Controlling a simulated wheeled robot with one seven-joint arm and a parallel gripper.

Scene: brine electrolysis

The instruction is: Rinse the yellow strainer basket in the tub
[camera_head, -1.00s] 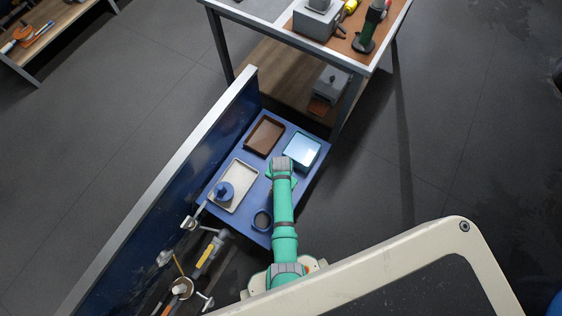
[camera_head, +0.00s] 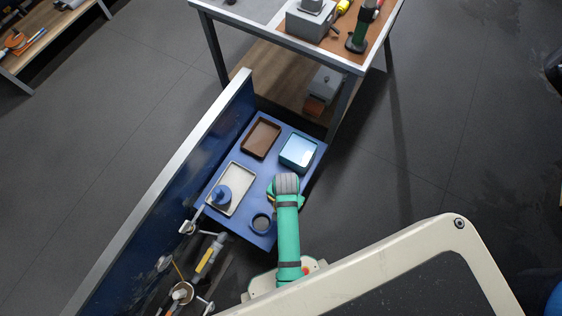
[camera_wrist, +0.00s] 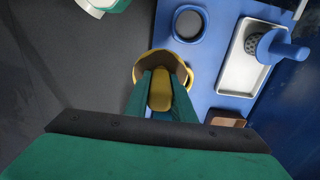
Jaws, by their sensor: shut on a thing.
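My gripper (camera_wrist: 160,92) is shut on the yellow strainer basket (camera_wrist: 183,70). In the wrist view its yellow handle lies between the green fingers, and the round yellow rim shows just beyond them. In the head view my wrist (camera_head: 286,184) hides most of the basket. The tub that holds pale, shiny water appears to be the teal one (camera_head: 299,152) at the right of the blue tabletop (camera_head: 250,238). My wrist is on the near side of this tub, clear of it in the picture. The tub is not recognisable in the wrist view.
A brown tray (camera_head: 261,139) lies left of the tub. A pale metal tray (camera_head: 233,190) holds a blue strainer (camera_head: 221,195). A round blue container (camera_head: 261,223) stands at the near edge. A tall blue panel (camera_head: 170,200) borders the left side. A workbench (camera_head: 270,25) stands behind.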

